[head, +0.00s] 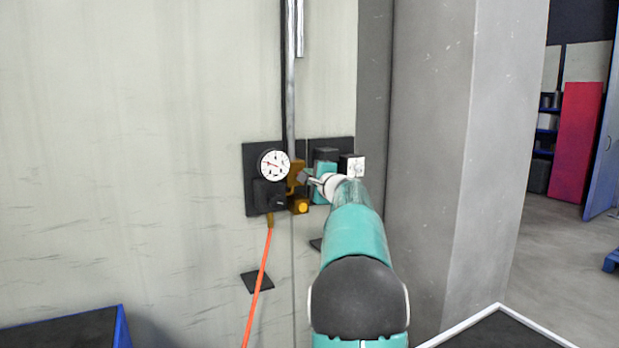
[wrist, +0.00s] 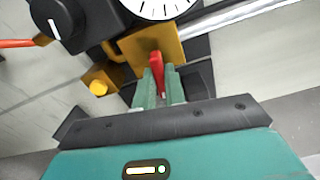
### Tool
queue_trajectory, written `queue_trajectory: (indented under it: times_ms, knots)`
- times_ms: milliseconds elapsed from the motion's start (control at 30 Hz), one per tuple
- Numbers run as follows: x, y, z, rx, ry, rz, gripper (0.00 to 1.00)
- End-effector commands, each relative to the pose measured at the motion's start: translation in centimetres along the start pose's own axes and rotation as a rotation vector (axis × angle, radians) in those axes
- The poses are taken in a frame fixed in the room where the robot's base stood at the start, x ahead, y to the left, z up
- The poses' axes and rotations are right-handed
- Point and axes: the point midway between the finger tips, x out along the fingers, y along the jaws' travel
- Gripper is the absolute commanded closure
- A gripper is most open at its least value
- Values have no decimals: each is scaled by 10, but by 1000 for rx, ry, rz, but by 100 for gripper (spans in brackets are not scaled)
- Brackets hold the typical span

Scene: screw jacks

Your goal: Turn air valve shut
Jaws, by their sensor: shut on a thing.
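The air valve has a brass-coloured body (wrist: 175,45) with a red lever (wrist: 156,62) in the wrist view. The lever points down in that picture, towards my gripper. My gripper (wrist: 160,80) is shut on the red lever, with one green finger on each side of it. In the head view the brass body (head: 295,170) sits on the wall panel just right of the gauge. My arm reaches it from the right. The lever cannot be made out there, as my gripper and arm cover that part.
A round white gauge (head: 273,164) and black knob (head: 268,195) are close left of the valve. An orange hose (head: 260,285) hangs below. A yellow button-like end (wrist: 98,88) is close by. A metal pipe (head: 291,90) runs up the wall. A grey pillar (head: 430,150) stands right.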

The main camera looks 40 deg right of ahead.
Motion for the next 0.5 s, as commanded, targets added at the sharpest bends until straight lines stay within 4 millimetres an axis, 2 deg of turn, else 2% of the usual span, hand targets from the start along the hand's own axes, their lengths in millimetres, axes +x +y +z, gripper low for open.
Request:
queue_trajectory:
  times_ms: [500]
  knots:
    - [-1,1,-1,462,2,1,100]
